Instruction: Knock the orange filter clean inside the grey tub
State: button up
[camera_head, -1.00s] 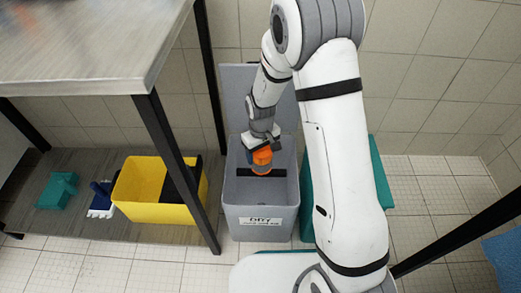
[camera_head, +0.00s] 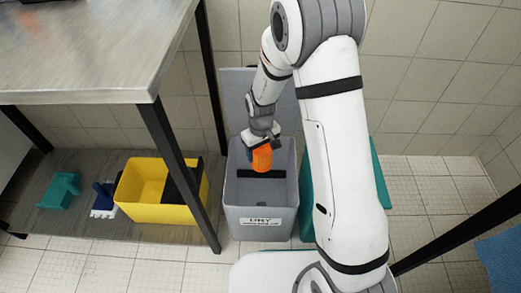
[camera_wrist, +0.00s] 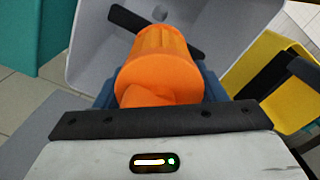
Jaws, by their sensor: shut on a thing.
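The orange filter (camera_head: 262,158) is a ribbed orange cylinder held in my gripper (camera_head: 262,140). It hangs over the open grey tub (camera_head: 262,222), near the middle of its opening; I cannot tell whether it touches anything. In the wrist view, the filter (camera_wrist: 158,62) points away from my gripper (camera_wrist: 160,88), with the blue-grey jaws closed on its sides. The tub's inside (camera_wrist: 90,60) lies beyond it, with a black bar (camera_wrist: 128,20) across it. The tub carries a label on its front, and its grey lid stands open at the back.
A yellow bucket (camera_head: 150,213) with a black insert stands to the left on the low shelf. A blue and white brush (camera_head: 103,200) and a teal box (camera_head: 60,190) lie farther left. A teal bin (camera_head: 382,180) stands right of the tub.

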jog(key=shift+r+p, duration=3.25)
jog(key=shift+r, duration=1.25)
